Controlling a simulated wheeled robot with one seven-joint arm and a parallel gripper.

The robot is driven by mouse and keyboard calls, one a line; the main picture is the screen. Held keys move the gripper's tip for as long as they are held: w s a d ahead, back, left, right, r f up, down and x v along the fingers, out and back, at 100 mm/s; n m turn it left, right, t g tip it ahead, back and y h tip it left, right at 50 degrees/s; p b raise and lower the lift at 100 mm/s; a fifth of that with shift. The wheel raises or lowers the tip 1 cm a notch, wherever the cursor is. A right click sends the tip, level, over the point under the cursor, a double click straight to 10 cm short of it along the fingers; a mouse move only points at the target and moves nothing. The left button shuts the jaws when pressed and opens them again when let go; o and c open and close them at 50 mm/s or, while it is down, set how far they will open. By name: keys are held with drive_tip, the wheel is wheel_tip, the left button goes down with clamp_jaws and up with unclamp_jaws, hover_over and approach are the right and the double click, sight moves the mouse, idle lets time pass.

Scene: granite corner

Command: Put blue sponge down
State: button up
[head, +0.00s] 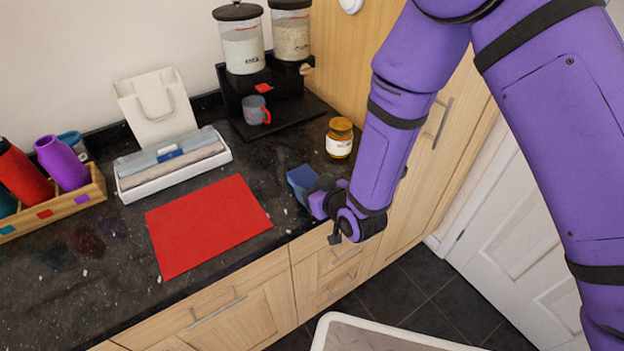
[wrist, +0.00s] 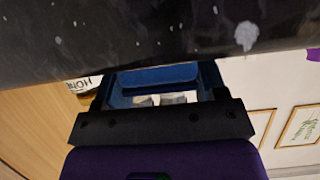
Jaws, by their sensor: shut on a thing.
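The blue sponge (head: 302,180) is at the right part of the dark countertop, near its front edge and to the right of the red mat. My gripper (head: 316,196) reaches in from the right and is shut on the sponge, low over the counter. The sponge also shows as a blue band between the fingers in the wrist view (wrist: 155,74), with the dark counter surface close beyond it. I cannot tell whether the sponge touches the counter. The fingertips are partly hidden in the head view.
A red mat (head: 208,224) lies flat on the counter. A honey jar (head: 339,138) stands just behind the sponge. A grey mug (head: 256,110) stands by the dispensers at the back. A white tray (head: 130,190) and a wooden box (head: 98,186) are left. Front counter left of the mat is clear.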

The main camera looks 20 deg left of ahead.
drive_tip(key=shift+f, duration=0.15)
drive_tip(key=o, duration=1)
